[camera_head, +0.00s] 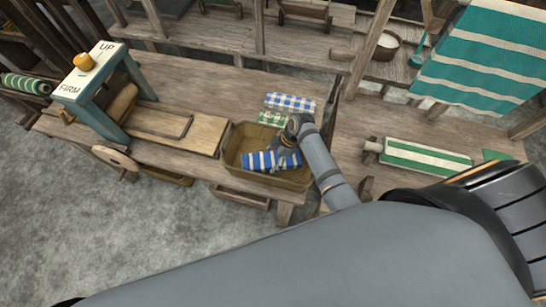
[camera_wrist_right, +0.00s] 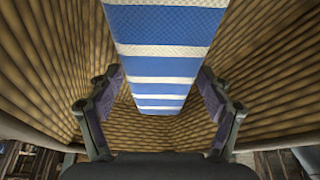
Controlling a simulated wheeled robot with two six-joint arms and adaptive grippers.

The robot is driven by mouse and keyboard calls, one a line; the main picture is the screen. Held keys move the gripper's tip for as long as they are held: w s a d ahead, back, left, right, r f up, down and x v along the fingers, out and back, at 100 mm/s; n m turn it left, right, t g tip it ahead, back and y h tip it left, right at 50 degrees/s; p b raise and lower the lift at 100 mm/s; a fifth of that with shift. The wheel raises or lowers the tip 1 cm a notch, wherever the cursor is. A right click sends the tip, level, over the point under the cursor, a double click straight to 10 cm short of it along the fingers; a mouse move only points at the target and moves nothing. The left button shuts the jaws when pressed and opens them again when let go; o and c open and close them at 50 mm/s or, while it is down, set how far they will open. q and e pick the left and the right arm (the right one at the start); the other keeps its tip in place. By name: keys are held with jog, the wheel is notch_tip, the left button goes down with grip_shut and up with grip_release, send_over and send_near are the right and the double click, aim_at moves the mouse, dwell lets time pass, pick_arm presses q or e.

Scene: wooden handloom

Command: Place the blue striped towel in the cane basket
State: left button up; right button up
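The blue and white striped towel (camera_head: 262,161) lies inside the cane basket (camera_head: 234,150), across its middle. My right gripper (camera_head: 282,160) reaches down into the basket from the right and covers part of the towel. In the right wrist view the towel (camera_wrist_right: 165,65) runs from the top edge down between the fingers of my right gripper (camera_wrist_right: 160,85). The fingers are spread wide, with their inner pads showing and gaps beside the towel's lower end. The ribbed cane walls (camera_wrist_right: 45,70) surround them. My left gripper is not in view.
A blue checked cloth (camera_head: 290,102) and a green checked cloth (camera_head: 271,118) lie behind the basket on the wooden bench (camera_head: 215,90). A teal stand (camera_head: 95,95) is at left.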

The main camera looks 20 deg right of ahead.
jog(key=shift+o, duration=0.6)
jog(key=shift+r, duration=0.25)
jog(key=w+v, duration=0.1)
jog(key=v, duration=1)
jog(key=shift+s+d+r+b, duration=0.2)
jog(key=shift+s+r+b, duration=0.2)
jog(key=shift+s, duration=0.1)
